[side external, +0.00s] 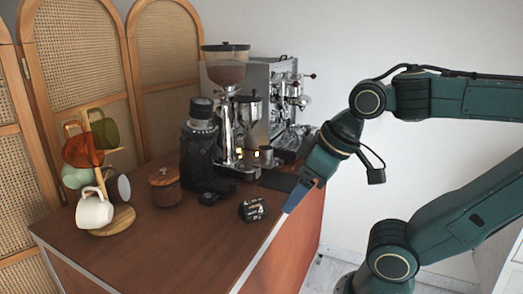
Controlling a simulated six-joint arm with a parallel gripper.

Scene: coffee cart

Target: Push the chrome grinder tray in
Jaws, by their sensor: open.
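The chrome grinder (226,118) stands upright on the cart behind a tall black device, with a hopper of beans on top. Its chrome tray (246,174) shows low at the front of the grinder's base. It is small in the picture, and I cannot tell how far out it sits. My gripper (294,202) is open and points down with blue fingers over the cart's right edge. It is to the right of the tray and apart from it, and nothing shows between the fingers.
A black device (200,150) stands left of the grinder. A small dark object (252,210) lies on the wooden top (190,236), and a dark mat (279,181) lies near the gripper. The espresso machine (270,95) is behind. A mug tree (108,216) and lidded wooden jar (165,187) stand left.

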